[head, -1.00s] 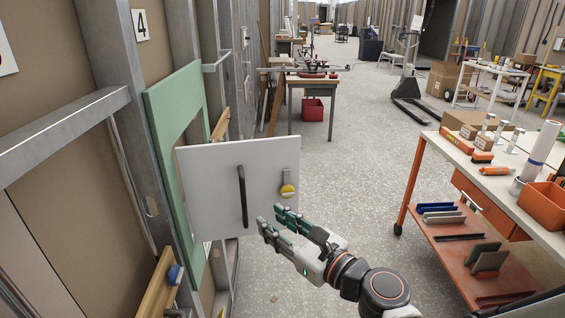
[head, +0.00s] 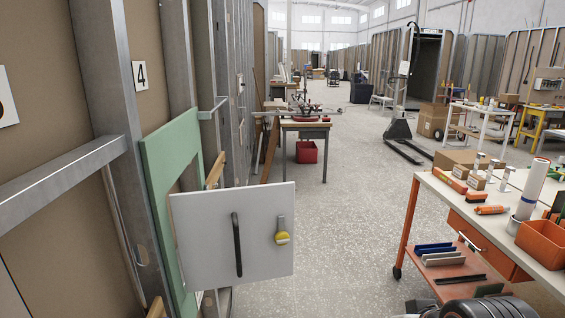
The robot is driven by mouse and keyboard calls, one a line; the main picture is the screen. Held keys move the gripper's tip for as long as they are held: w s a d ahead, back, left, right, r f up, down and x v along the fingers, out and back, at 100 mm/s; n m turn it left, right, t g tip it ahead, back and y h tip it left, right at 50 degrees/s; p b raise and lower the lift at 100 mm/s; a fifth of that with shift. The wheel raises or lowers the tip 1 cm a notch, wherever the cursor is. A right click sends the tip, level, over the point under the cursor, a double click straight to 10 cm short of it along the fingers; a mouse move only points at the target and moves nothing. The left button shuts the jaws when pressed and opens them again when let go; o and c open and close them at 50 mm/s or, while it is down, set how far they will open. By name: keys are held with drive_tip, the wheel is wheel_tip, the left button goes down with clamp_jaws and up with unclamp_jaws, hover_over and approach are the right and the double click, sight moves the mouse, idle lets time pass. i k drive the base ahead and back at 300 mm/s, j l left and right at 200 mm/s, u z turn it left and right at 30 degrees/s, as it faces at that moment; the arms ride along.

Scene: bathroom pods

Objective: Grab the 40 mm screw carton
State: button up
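The orange-framed cart (head: 424,182) stands at the right, and its pale top holds several small boxes. A small brown carton (head: 477,181) with a pale label sits near the far left part of the top, beside an orange box (head: 452,183). A larger brown carton (head: 452,160) stands behind them. The labels are too small to read, so I cannot tell which carton is the 40 mm one. My gripper is out of view; a dark part of my arm shows at the bottom right edge.
A white access door (head: 208,240) with a black handle and yellow latch stands open from the green panel (head: 160,175) at the left. A white roll (head: 531,185) and an orange bin (head: 541,240) occupy the cart's right side. Speckled floor (head: 345,215) is clear between door and cart.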

sight(474, 181)
drive_tip(key=z, duration=0.3)
drive_tip(key=i+j+z, duration=0.1)
drive_tip(key=i+z, duration=0.2)
drive_tip(key=z, duration=0.15)
drive_tip(key=i+j+z, duration=0.2)
drive_tip(key=z, duration=0.3)
drive_tip(key=i+j+z, duration=0.15)
drive_tip(key=i+j, duration=0.7)
drive_tip(key=i+j+z, duration=0.4)
drive_tip(key=i+j, duration=0.4)
drive_tip(key=i, duration=0.2)
drive_tip(key=i+j+z, duration=0.4)
drive_tip(key=i+j, duration=0.5)
drive_tip(key=j, duration=0.2)
drive_tip(key=i, duration=0.2)
